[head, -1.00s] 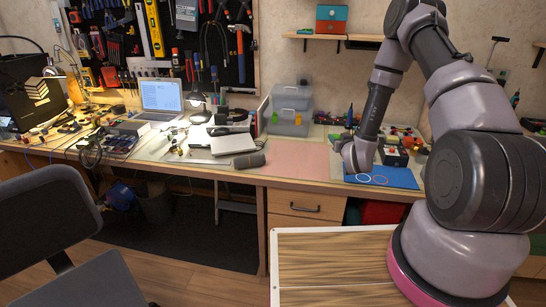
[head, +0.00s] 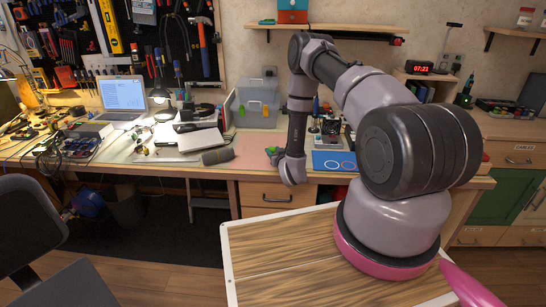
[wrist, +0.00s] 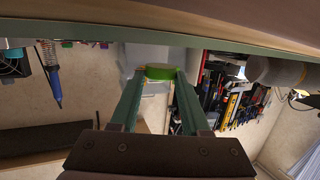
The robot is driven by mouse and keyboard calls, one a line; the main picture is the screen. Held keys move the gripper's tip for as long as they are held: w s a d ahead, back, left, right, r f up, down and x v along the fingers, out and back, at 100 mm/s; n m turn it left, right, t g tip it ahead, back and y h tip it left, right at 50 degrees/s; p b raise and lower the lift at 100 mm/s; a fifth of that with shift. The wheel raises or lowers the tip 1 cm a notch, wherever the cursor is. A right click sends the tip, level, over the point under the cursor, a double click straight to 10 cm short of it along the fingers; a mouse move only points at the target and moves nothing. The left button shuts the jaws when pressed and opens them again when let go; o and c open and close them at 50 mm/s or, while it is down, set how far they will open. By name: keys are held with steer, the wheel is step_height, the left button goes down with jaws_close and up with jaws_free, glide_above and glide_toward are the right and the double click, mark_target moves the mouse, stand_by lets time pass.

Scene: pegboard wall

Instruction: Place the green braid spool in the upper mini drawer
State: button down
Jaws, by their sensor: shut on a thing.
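My gripper (wrist: 155,100) is shut on the green braid spool (wrist: 160,72), which sits between its two fingertips in the wrist view. In the head view the gripper (head: 273,156) is small, low over the bench at the end of my hanging arm, with a bit of green at its tip. A translucent unit of mini drawers (head: 257,97) stands at the back of the bench, behind and left of the gripper. It has a green and a yellow patch on its front. I cannot tell whether the upper drawer is open. The gripper appears apart from the unit.
A blue mat with circles (head: 333,161) lies right of my arm. A shelf (head: 330,32) hangs above. The pink mat (head: 252,150) has free room.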

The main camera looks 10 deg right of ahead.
steer(key=shift+f, duration=1.25)
steer(key=shift+f, duration=0.15)
steer(key=shift+c, duration=1.9)
jaws_free()
